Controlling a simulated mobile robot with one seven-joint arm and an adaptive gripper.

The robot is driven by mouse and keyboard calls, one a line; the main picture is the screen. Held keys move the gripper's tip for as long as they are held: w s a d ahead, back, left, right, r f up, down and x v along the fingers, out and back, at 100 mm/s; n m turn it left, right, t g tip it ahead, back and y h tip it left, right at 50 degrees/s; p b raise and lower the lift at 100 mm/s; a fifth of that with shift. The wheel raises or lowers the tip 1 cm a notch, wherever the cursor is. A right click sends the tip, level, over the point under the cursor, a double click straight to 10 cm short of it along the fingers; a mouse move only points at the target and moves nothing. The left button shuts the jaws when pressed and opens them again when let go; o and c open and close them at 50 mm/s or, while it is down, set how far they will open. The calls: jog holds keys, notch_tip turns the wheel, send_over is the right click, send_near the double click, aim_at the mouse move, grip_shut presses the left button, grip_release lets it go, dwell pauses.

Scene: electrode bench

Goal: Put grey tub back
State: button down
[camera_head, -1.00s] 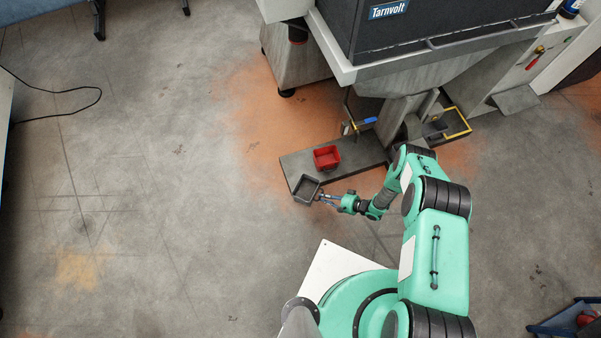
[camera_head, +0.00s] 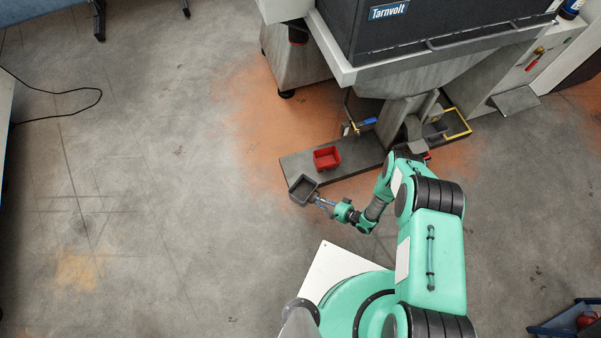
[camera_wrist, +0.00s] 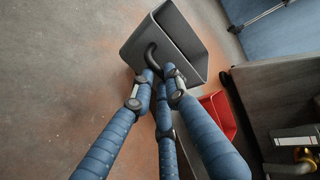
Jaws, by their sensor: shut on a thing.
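The grey tub (camera_head: 303,189) is an open-topped box at the front left end of the low dark shelf (camera_head: 345,158) in the head view. In the wrist view the tub (camera_wrist: 182,38) is tilted in the picture, with a dark curved handle facing me. My gripper (camera_head: 322,202) reaches it from the right. The fingertips of my gripper (camera_wrist: 160,75) are closed around the handle. From these views I cannot tell whether the tub touches the shelf. A red tub (camera_head: 326,158) stands on the shelf behind the grey one, and partly shows in the wrist view (camera_wrist: 218,112).
The large Tarnvolt machine (camera_head: 420,30) overhangs the shelf at the back. A blue-handled valve (camera_head: 362,125) stands behind the red tub. A yellow-edged frame (camera_head: 456,124) lies to the right. The floor on the left is clear apart from a black cable (camera_head: 70,92).

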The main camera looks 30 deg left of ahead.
jog(key=shift+s+d+f+m+t, duration=0.1)
jog(key=shift+s+d+m+t, duration=0.15)
jog(key=shift+s+m+t, duration=0.3)
jog(key=shift+s+d+m+t, duration=0.25)
jog(key=shift+m+t, duration=0.2)
jog(key=shift+t, duration=0.3)
jog(key=w+a+f+b, duration=0.1)
jog(key=w+a+b, duration=0.1)
jog(key=w+a, duration=0.6)
jog(key=w, duration=0.4)
jog(key=shift+a+f, duration=0.2)
jog(key=shift+a, duration=0.15)
jog(key=shift+b, duration=0.3)
jog(key=shift+w+a+f+b, duration=0.15)
jog(key=shift+f+b, duration=0.1)
jog(key=shift+f, duration=0.35)
jog(key=shift+w+a+f+b, duration=0.1)
jog(key=shift+f+b, duration=0.2)
jog(key=shift+f, duration=0.35)
jog(key=shift+w+a+f+b, duration=0.15)
jog(key=shift+f+b, duration=0.1)
jog(key=shift+f, duration=0.35)
jog(key=c, duration=1.7)
grip_release()
